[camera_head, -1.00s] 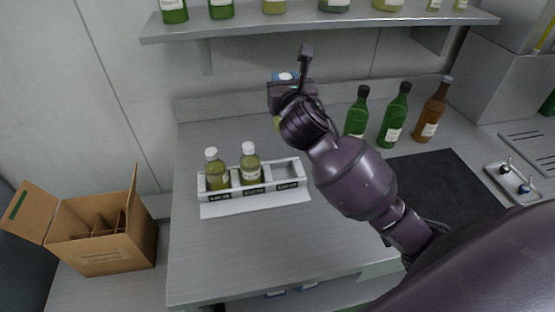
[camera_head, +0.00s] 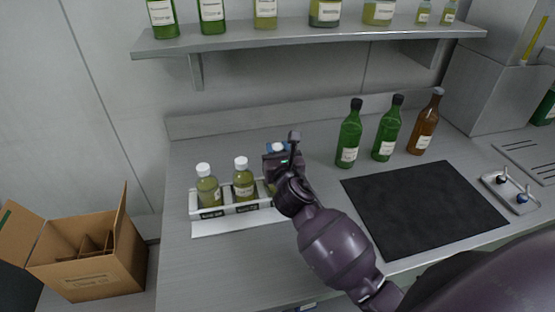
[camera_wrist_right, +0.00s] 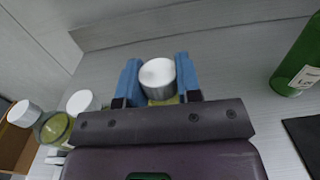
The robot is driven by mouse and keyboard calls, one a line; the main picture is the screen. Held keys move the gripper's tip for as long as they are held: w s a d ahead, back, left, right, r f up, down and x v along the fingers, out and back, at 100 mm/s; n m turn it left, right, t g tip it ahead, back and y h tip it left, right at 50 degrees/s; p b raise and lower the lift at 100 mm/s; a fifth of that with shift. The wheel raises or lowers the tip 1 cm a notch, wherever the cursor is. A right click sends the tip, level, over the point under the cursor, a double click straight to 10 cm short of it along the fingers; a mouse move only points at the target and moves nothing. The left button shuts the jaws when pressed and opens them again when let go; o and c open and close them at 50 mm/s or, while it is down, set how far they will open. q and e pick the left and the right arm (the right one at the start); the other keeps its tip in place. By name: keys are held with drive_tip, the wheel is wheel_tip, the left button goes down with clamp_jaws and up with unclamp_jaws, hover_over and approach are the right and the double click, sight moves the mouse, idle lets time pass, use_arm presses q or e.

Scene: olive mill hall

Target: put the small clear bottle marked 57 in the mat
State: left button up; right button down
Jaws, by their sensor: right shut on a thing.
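My right gripper (camera_head: 279,154) is shut on a small clear bottle with a white cap (camera_wrist_right: 158,72) and yellow-green contents. It holds the bottle at the right end slot of a white rack (camera_head: 232,226); whether the bottle touches the rack's floor is hidden by the gripper. The number on the held bottle cannot be read. A black mat (camera_head: 425,205) lies flat and bare on the counter, right of the gripper. My left gripper is not in view.
Two white-capped bottles stand in the rack's left slot (camera_head: 207,190) and middle slot (camera_head: 243,184). Green bottles (camera_head: 349,135) and a brown bottle (camera_head: 425,125) stand behind the mat. A shelf (camera_head: 310,40) overhangs the back. An open carton (camera_head: 88,265) stands at left.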

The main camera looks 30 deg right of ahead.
drive_tip(key=shift+f, duration=1.25)
drive_tip(key=shift+f+b, duration=0.1)
drive_tip(key=shift+b, duration=0.2)
drive_tip(key=c, duration=0.8)
unclamp_jaws()
drive_tip(key=shift+r, duration=0.2)
drive_tip(key=v, duration=1.2)
